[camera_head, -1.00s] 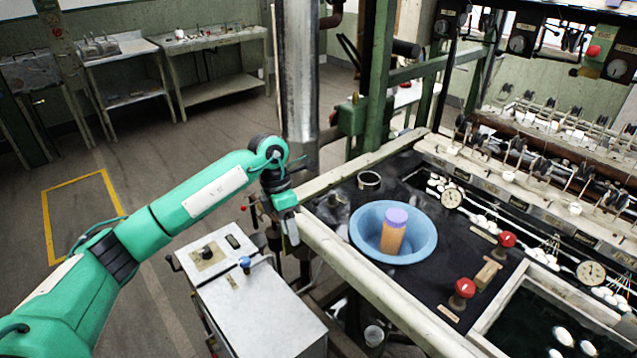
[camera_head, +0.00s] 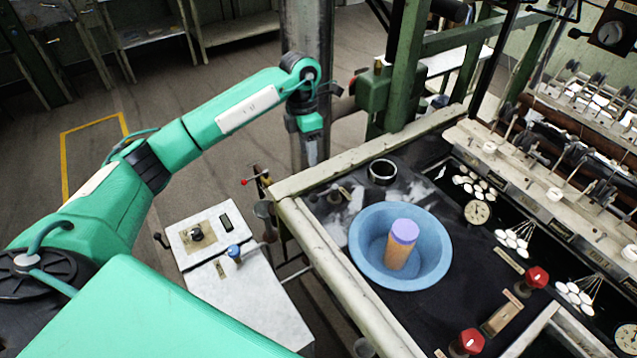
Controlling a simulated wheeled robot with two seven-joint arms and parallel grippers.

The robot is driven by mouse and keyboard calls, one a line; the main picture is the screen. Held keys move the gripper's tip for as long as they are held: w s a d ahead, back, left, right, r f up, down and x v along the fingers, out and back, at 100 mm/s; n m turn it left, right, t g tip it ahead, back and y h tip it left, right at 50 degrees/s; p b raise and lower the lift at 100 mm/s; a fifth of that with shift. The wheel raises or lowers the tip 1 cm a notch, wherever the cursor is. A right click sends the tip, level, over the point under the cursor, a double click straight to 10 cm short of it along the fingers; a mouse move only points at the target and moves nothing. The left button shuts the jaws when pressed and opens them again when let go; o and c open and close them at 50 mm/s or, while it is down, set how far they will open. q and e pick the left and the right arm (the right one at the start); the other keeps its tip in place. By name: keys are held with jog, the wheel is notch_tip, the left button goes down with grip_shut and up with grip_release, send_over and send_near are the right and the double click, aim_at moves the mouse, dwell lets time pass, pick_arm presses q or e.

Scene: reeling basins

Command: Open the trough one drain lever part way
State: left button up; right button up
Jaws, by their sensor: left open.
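My left gripper (camera_head: 311,150) points down in front of the metal column, above the back left corner of the basin bench. It is open and holds nothing, though its fingers are small and partly dark. A small lever with a red ball end (camera_head: 245,182) sticks out left of the bench's left edge, below and left of the gripper and apart from it. Two red knobs, one farther (camera_head: 537,277) and one nearer (camera_head: 471,341), stand on the dark bench top at the right. No readable label shows which one is the trough one drain lever. My right gripper is not in view.
A blue bowl (camera_head: 362,245) holding an orange cylinder with a purple top (camera_head: 402,243) stands on the bench. A dark ring-shaped cup (camera_head: 382,171) is behind it. A white control cabinet (camera_head: 250,305) stands left of the bench. Open floor lies behind the cabinet.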

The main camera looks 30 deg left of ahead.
aim_at(313, 195)
pick_arm(q)
jog(key=f+p, duration=0.1)
jog(key=f, duration=0.3)
jog(key=s+d+f+p, duration=0.1)
jog(key=f, duration=0.4)
jog(key=d+f+p, duration=0.1)
jog(key=f, duration=0.3)
jog(key=shift+s+f+p, duration=0.15)
jog(key=shift+s+p, duration=0.15)
jog(key=shift+p, duration=0.1)
jog(key=shift+c, duration=0.5)
jog(key=shift+a, duration=0.1)
grip_shut()
